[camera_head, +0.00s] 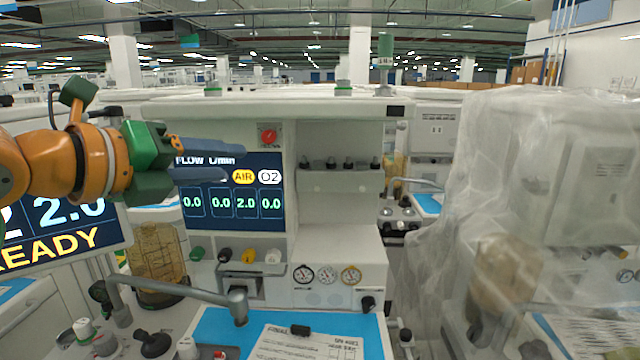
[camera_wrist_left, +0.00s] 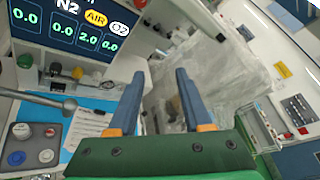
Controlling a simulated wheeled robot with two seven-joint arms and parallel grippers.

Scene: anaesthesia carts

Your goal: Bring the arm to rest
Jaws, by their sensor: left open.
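My left gripper (camera_head: 205,163) comes in from the left in the head view, on an orange arm with a green hand and blue fingers. It is in the air in front of the flow screen (camera_head: 228,203) of the anaesthesia cart. In the left wrist view its two blue fingers (camera_wrist_left: 157,100) stand apart with nothing between them. The gripper hides part of the screen's upper left. My right gripper is not in view.
A blue work surface (camera_head: 215,321) with a printed sheet (camera_head: 305,343) lies below the screen. A grey jointed tube (camera_head: 180,290) crosses in front at the lower left. A second cart under clear plastic (camera_head: 545,190) stands at the right. A READY monitor (camera_head: 65,228) is at the left.

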